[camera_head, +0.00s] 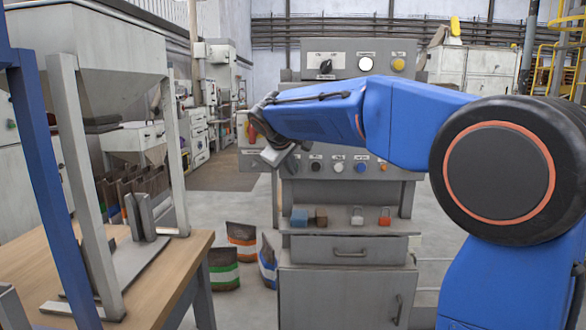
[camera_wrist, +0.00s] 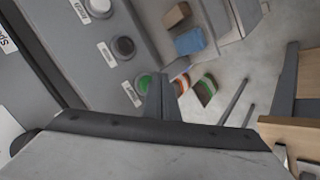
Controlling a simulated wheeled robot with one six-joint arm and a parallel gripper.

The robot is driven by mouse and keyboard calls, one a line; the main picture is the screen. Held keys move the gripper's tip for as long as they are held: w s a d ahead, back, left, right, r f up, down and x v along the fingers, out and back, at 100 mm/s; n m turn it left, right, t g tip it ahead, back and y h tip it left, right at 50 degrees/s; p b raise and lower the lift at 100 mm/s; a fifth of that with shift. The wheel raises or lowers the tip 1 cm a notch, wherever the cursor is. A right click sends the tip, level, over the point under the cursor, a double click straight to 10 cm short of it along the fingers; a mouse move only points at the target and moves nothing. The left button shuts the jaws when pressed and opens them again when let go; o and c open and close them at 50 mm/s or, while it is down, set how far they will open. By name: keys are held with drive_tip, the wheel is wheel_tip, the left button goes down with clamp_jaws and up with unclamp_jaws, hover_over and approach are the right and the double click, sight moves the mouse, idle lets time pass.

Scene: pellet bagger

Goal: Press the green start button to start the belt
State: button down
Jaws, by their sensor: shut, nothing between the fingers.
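The green start button (camera_wrist: 142,83) is at the lower end of a button row on the grey control panel (camera_head: 425,174). In the wrist view a finger covers part of its right side. My gripper (camera_wrist: 160,82) is shut and empty, its tips right beside the green button; I cannot tell whether they touch it. In the head view my gripper (camera_head: 273,156) is in front of the panel's left part, and the green button is largely hidden there. A black button (camera_wrist: 123,48) and a white button (camera_wrist: 100,7) sit further along the row.
Blue (camera_head: 299,217) and brown (camera_head: 320,217) blocks stand on the ledge below the panel. Several bags (camera_head: 223,270) stand on the floor. A wooden table (camera_head: 160,283) is at the left.

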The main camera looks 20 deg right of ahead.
drive_tip(key=shift+s, duration=0.1)
drive_tip(key=shift+s+a, duration=0.3)
drive_tip(key=shift+s, duration=0.6)
drive_tip(key=shift+s+a, duration=0.35)
drive_tip(key=shift+s, duration=0.6)
drive_tip(key=shift+s+a, duration=0.3)
drive_tip(key=shift+s, duration=0.6)
drive_tip(key=s+d+f+m+g+y, duration=0.1)
drive_tip(key=s+d+f, duration=0.2)
drive_tip(key=s, duration=0.4)
drive_tip(key=s+d+f+m, duration=0.1)
drive_tip(key=s+d+f, duration=0.2)
drive_tip(key=s, duration=0.4)
drive_tip(key=s+d+f+m+g+y, duration=0.1)
drive_tip(key=s+d+f, duration=0.15)
drive_tip(key=s, duration=0.45)
drive_tip(key=s+f+m+y, duration=0.1)
drive_tip(key=s+f, duration=0.6)
drive_tip(key=s, duration=0.2)
drive_tip(key=s+f+m+g+y, duration=0.1)
drive_tip(key=s+f+m, duration=0.1)
drive_tip(key=s+f, duration=0.6)
drive_tip(key=shift+s, duration=1.25)
